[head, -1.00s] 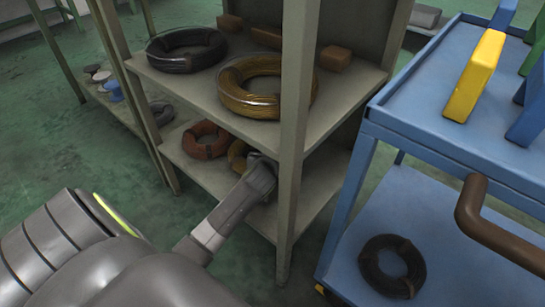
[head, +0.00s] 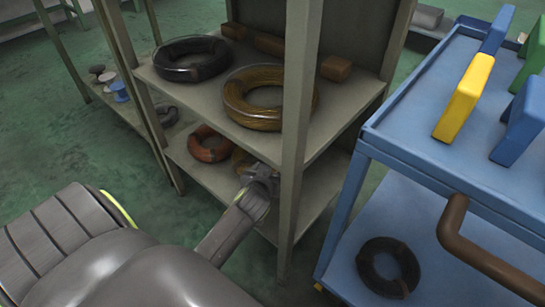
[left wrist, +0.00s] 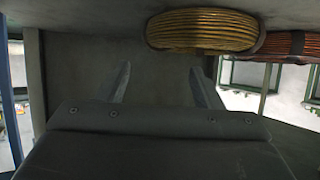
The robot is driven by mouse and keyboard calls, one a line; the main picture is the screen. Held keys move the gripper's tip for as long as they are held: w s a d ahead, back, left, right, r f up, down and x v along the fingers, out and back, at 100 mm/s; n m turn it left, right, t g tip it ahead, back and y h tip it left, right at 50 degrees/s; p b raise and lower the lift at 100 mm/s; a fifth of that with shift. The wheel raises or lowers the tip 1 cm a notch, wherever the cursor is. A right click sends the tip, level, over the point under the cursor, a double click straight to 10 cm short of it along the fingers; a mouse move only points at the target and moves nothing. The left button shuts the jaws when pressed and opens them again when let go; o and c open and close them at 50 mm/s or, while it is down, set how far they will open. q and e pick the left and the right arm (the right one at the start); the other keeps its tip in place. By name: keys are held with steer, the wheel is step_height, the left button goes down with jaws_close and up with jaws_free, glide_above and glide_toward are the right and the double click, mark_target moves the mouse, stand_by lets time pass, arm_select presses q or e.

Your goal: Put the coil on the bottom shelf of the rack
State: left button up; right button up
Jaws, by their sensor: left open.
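The rack (head: 297,130) stands ahead of me, with an upper and a bottom shelf (head: 215,182). On the bottom shelf lie a red-orange coil (head: 208,146) and a yellow-brown coil (head: 241,157), partly hidden by the upper shelf and my gripper. My left gripper (head: 266,176) is at the bottom shelf, just right of and nearer than the yellow-brown coil, apart from it. In the left wrist view, the gripper (left wrist: 162,85) is open with nothing between its fingers. The yellow-brown coil (left wrist: 200,31) shows at the top there, beside the red-orange coil (left wrist: 290,45). My right gripper is out of view.
The upper shelf holds a black coil (head: 190,58), a golden-brown coil (head: 268,97) and brown blocks (head: 336,68). The rack's front post stands close to my left gripper. A blue cart (head: 400,140) on the right carries a dark coil (head: 388,267) on its lower deck.

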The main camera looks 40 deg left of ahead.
arm_select(q)
steer(key=shift+p+v, duration=0.35)
steer(key=shift+v, duration=1.15)
